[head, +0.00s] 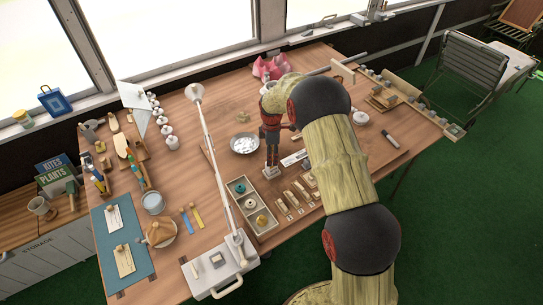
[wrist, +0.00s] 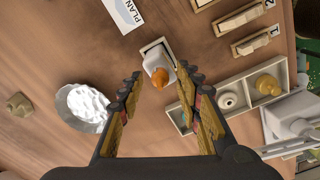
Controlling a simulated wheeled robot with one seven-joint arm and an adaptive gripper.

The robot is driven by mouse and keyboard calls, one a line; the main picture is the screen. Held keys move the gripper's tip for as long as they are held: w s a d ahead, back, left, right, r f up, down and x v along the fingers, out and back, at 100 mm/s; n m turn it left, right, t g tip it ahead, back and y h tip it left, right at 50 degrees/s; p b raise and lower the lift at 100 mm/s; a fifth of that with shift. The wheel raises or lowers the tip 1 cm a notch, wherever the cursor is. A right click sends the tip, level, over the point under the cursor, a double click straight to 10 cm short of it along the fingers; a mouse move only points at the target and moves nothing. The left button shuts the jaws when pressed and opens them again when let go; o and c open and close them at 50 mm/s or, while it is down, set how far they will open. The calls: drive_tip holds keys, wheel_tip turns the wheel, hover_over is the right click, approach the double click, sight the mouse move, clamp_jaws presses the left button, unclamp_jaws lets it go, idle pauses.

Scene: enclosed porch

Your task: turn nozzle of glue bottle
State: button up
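The glue bottle is seen from above in the wrist view: a white body (wrist: 153,58) with an orange nozzle (wrist: 159,78). It stands upright in a small pale square holder (wrist: 146,47). My gripper (wrist: 159,72) is open, with one finger on each side of the nozzle in the picture and a visible gap on both sides. In the head view my gripper (head: 271,148) points down over the bench, and the white bottle base (head: 271,171) shows just below it. The fingers hide the nozzle there.
A bowl of shiny bits (head: 244,152) stands left of the gripper; it also shows in the wrist view (wrist: 64,108). A compartment tray (head: 238,190) with round pieces and several numbered wooden blocks (wrist: 250,42) lie close by. A lamp arm (head: 214,150) rises to the left.

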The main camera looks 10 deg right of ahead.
wheel_tip(320, 180, up, 12)
idle(0.7)
idle(0.4)
drive_tip(key=s+f+m, duration=0.2)
drive_tip(key=s+m, duration=0.5)
drive_tip(key=m, duration=0.1)
drive_tip(key=s+r+m+t+b, duration=0.1)
drive_tip(key=s+r+m+t, duration=0.1)
drive_tip(key=s+r, duration=0.5)
drive_tip(key=s+r+m+t+b, duration=0.1)
drive_tip(key=s+r+m, duration=0.2)
drive_tip(key=s, duration=1.2)
drive_tip(key=s+r+m+t+b, duration=0.1)
drive_tip(key=s+r+m+t, duration=0.1)
drive_tip(key=s+r, duration=0.8)
drive_tip(key=shift+s+d+r+m+t, duration=0.2)
drive_tip(key=shift+s+r+m+t, duration=0.15)
drive_tip(key=shift+s+m, duration=0.45)
